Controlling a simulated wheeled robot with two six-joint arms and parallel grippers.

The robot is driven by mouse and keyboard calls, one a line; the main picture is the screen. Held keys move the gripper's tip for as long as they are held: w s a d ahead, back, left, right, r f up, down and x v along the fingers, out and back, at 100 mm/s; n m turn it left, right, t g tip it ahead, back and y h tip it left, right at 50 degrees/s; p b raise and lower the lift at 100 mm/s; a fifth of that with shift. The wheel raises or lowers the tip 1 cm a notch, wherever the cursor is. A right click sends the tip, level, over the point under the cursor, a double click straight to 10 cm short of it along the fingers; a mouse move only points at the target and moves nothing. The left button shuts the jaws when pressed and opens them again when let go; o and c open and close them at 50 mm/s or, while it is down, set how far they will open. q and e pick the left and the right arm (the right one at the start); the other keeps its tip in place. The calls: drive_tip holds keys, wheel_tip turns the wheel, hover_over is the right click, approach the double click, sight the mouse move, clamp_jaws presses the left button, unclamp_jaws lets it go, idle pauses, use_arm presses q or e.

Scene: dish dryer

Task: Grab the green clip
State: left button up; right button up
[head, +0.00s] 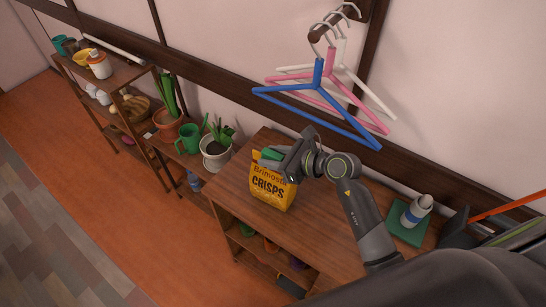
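The green clip (271,154) shows as a small green patch at the top edge of a yellow crisps bag (271,186). The bag stands upright on the wooden cabinet top. My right gripper (277,161) reaches in from the right and its fingers are at the clip, partly covering it. I cannot tell whether the fingers are closed on it or only around it. My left gripper is not in view.
A potted plant (216,158) and a green watering can (190,138) stand left of the bag. Blue, pink and white hangers (318,95) hang above and behind. The cabinet top (318,215) in front is clear.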

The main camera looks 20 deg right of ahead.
drive_tip(key=c, duration=0.7)
clamp_jaws()
drive_tip(key=shift+r, duration=0.1)
